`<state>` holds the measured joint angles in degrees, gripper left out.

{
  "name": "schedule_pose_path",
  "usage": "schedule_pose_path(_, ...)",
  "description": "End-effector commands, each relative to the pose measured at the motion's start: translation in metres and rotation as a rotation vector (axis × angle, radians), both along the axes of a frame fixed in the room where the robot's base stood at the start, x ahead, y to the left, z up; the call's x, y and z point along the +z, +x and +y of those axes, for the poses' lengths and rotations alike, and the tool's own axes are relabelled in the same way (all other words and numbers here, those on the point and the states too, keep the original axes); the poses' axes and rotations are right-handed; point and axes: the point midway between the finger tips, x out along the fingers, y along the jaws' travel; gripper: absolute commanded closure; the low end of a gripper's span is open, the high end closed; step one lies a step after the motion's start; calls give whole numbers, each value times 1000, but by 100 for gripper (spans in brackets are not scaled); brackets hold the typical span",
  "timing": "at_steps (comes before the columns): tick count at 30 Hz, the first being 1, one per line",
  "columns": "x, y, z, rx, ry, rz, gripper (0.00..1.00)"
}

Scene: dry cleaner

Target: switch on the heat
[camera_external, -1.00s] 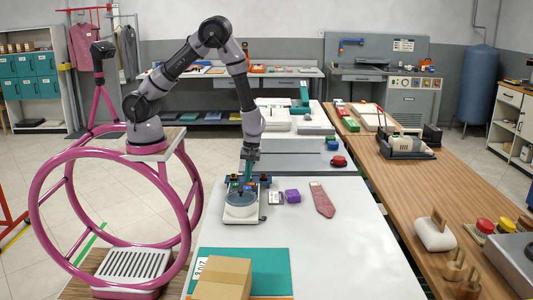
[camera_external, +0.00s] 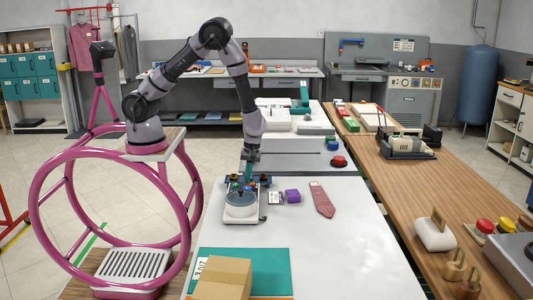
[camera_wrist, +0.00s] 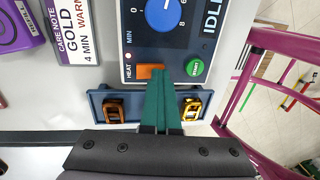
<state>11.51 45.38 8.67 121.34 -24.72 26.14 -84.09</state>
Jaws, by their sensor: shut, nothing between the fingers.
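The device's control panel (camera_wrist: 140,38) fills the top middle of the wrist view, with a blue dial, a label reading IDLE and a green START button (camera_wrist: 195,67). An orange switch (camera_wrist: 145,71) beside the word HEAT sits left of the START button. My gripper (camera_wrist: 156,80) is shut and empty. Its teal fingertips overlap the lower right of the orange switch; I cannot tell whether they touch it. In the external view the device (camera_external: 241,208) stands on the white table, with my gripper (camera_external: 248,185) pointing down at its far end.
A blue holder (camera_wrist: 102,96) with an orange and a brass clip lies just below the panel in the wrist view. A care note (camera_wrist: 72,30) reading GOLD 4 MIN and a purple object (camera_wrist: 18,25) lie left. A patterned tie (camera_external: 321,200) lies right of the device. The table's front right is clear.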

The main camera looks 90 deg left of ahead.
Motion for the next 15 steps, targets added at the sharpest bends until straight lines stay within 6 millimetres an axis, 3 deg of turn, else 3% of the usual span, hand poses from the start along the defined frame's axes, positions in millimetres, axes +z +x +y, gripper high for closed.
schedule_pose_path(2, 1, 11, 0, 7, 2, -19, 100)
schedule_pose_path(15, 7, 13, 0, 5, 1, -19, 100)
